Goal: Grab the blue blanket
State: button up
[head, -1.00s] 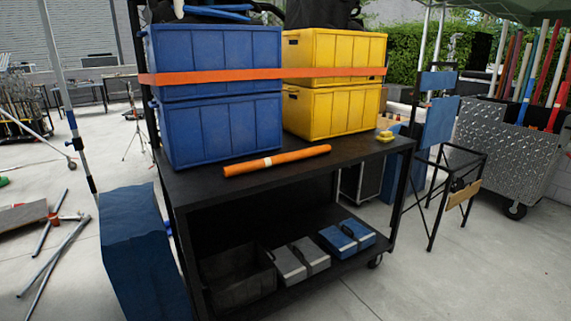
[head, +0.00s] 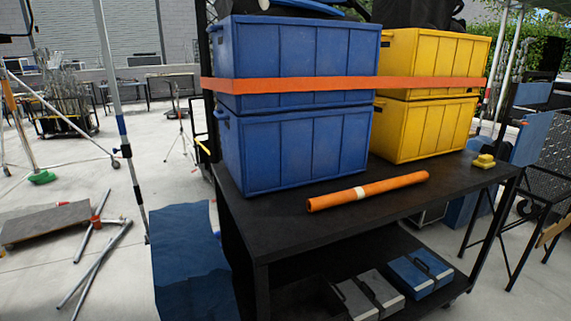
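The blue blanket (head: 190,262) is a dark blue cloth at the lower left of the head view. It hangs or is draped beside the left end of the black cart, and its lower part runs out of the frame. Its top looks flat, with a front face falling straight down. What bears it is hidden. My gripper is not in view.
The black cart (head: 285,225) carries stacked blue crates (head: 295,150) and yellow crates (head: 425,128) behind an orange strap (head: 300,85). An orange roll (head: 370,190) lies on its top. A pole (head: 122,130) stands left of the blanket, and metal tubes (head: 95,262) lie on the floor.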

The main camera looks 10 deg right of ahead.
aim_at(419, 272)
jog(key=i+z, duration=0.45)
jog(key=i+j+z, duration=0.1)
jog(key=i+z, duration=0.35)
jog(key=i+l+z, duration=0.2)
jog(key=i, duration=0.3)
jog(key=i+z, duration=0.15)
jog(key=i, duration=0.35)
jog(key=i+l+u, duration=0.65)
jog(key=l+u, duration=0.15)
jog(key=l, duration=0.15)
jog(key=i+l+u, duration=0.15)
jog(key=l+u, duration=0.15)
jog(key=i+l+u, duration=0.1)
jog(key=l+u, duration=0.15)
jog(key=l, duration=0.3)
jog(key=l+u, duration=0.3)
jog(key=l, duration=0.15)
jog(key=i, duration=0.05)
